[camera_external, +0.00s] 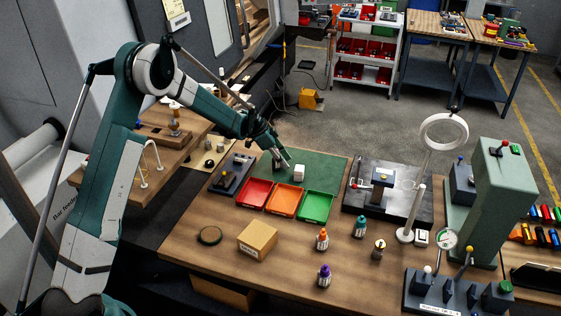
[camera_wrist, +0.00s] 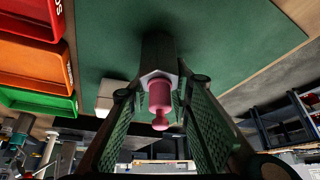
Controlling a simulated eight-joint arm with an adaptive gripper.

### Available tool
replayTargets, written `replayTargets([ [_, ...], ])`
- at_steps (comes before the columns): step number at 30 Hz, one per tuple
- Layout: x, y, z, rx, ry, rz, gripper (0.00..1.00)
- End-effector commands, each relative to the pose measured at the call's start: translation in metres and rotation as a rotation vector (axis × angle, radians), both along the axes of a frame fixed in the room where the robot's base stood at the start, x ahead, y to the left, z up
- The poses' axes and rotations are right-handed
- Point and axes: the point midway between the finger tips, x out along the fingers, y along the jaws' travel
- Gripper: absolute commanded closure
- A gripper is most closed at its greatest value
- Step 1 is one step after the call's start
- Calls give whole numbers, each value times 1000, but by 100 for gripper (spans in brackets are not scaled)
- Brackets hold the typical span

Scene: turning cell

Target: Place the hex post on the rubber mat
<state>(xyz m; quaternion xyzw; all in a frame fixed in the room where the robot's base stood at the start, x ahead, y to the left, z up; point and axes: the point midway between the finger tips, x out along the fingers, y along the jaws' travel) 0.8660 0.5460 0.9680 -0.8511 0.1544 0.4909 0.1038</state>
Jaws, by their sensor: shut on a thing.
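The hex post (camera_wrist: 158,50) shows in the wrist view as a dark six-sided body with a pale end and a pink knob standing out towards the camera. My gripper (camera_wrist: 158,105) is shut on it, with a green-padded finger on each side. In the external view my gripper (camera_external: 284,158) is low over the rubber mat (camera_external: 325,168), a green sheet that also fills the upper part of the wrist view (camera_wrist: 230,30). The post's far end is over the mat; I cannot tell whether it touches. In the external view the post is mostly hidden by the fingers.
A white block (camera_external: 299,172) stands on the mat close to the right of my gripper. Red (camera_external: 256,192), orange (camera_external: 285,199) and green (camera_external: 315,206) trays line the mat's front edge. A dark fixture (camera_external: 234,173) is left. Bare mat lies behind and right.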

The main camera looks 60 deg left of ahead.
Motion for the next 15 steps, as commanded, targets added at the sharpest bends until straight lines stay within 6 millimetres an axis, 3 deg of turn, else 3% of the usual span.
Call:
replayTargets([
  [12,0,0,-3,0,0,0,100],
  [13,0,0,-3,0,0,0,74],
  [15,0,0,-3,0,0,0,64],
])
